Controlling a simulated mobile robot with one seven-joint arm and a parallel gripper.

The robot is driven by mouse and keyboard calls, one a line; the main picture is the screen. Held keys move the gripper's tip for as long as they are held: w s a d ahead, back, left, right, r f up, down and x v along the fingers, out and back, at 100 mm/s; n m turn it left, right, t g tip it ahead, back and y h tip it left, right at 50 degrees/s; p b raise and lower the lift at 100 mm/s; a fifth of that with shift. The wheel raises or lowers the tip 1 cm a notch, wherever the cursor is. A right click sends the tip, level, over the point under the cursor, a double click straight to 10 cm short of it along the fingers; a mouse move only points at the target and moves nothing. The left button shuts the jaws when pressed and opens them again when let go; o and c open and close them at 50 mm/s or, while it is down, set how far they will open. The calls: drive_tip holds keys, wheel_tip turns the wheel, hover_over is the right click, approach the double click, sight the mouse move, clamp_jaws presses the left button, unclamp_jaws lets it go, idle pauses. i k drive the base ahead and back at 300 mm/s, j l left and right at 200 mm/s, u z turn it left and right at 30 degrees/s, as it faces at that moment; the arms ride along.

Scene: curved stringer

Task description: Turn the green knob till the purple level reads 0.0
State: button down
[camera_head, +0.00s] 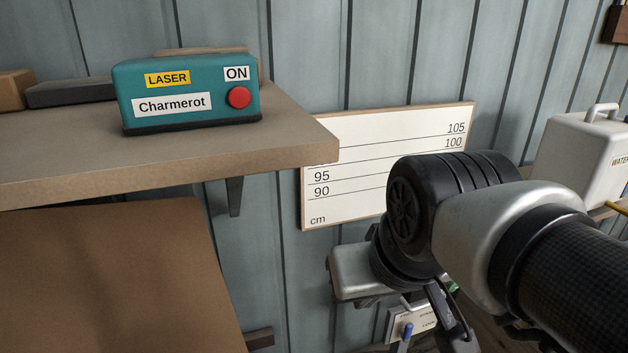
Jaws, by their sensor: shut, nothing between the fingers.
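My arm reaches in from the right, and my gripper (449,315) points down at the lower middle, with its dark fingers partly in view. The gripper is shut with nothing in it. A small green part (453,287), possibly the green knob, shows just right of the fingers and is mostly hidden; I cannot tell whether they touch. A pale labelled plate (424,322) with a blue part (408,331) lies just left of the fingers, its lettering too small to read fully. No purple level or reading of it is visible.
A teal box (187,122) labelled LASER, ON and Charmerot, with a red button (239,97), stands on a shelf (80,160) at left. A white cm scale board (335,190) hangs on the plank wall behind my arm. A white case (585,145) stands at right.

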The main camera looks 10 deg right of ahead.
sight(451, 287)
drive_tip(key=k+l+z, duration=0.1)
drive_tip(key=z, duration=0.3)
drive_tip(key=l+z, duration=0.35)
drive_tip(key=l, duration=0.2)
drive_tip(key=k, duration=0.05)
